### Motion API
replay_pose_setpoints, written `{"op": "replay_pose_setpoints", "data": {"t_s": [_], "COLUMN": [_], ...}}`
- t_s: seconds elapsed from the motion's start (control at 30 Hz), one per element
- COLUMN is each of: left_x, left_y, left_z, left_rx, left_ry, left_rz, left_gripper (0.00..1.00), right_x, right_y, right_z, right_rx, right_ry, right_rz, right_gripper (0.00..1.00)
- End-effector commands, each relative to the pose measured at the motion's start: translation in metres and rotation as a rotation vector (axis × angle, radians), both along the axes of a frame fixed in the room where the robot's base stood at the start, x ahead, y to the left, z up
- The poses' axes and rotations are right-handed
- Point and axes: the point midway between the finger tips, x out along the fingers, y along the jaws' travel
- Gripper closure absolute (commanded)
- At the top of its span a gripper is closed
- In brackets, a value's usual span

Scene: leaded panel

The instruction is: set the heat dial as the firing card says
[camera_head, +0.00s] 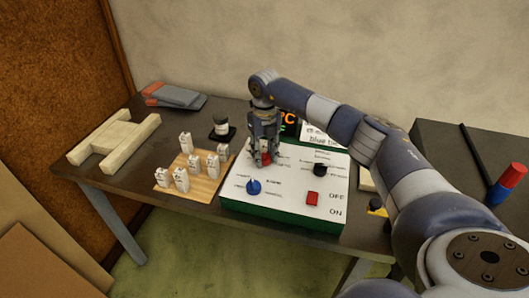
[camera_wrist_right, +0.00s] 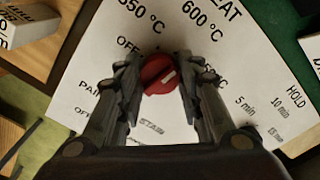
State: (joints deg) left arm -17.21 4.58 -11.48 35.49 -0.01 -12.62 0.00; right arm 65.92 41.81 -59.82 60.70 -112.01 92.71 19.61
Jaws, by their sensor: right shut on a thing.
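A control panel (camera_head: 290,214) with a white top and green sides lies on the table. My right gripper (camera_head: 265,160) reaches down over its back left part and is shut on the red dial (camera_wrist_right: 160,74). In the right wrist view the fingers hold the dial from both sides. Labels around it include OFF, 600 °C and a partly cut one ending in 50 °C. A short white mark shows on the dial; I cannot tell which label it points at. The white card (camera_head: 318,137) behind the panel is partly hidden by my arm. My left gripper is not in view.
The panel also carries a blue knob (camera_head: 254,186), a black knob (camera_head: 320,170) and a red switch (camera_head: 312,198) beside OFF and ON. Several white labelled pieces stand on a wooden board (camera_head: 205,186) left of it.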

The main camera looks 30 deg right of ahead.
Motion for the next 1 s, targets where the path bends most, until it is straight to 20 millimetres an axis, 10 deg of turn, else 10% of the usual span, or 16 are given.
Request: {"op": "replay_pose_setpoints", "data": {"t_s": [1.0], "left_x": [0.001], "left_y": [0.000], "left_z": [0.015], "left_rx": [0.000], "left_ry": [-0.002], "left_rz": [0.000], "left_gripper": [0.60], "right_x": [0.002], "right_y": [-0.002], "right_z": [0.003], "right_rx": [0.001], "right_ry": [-0.007], "right_rz": [-0.642], "right_gripper": [0.90]}}
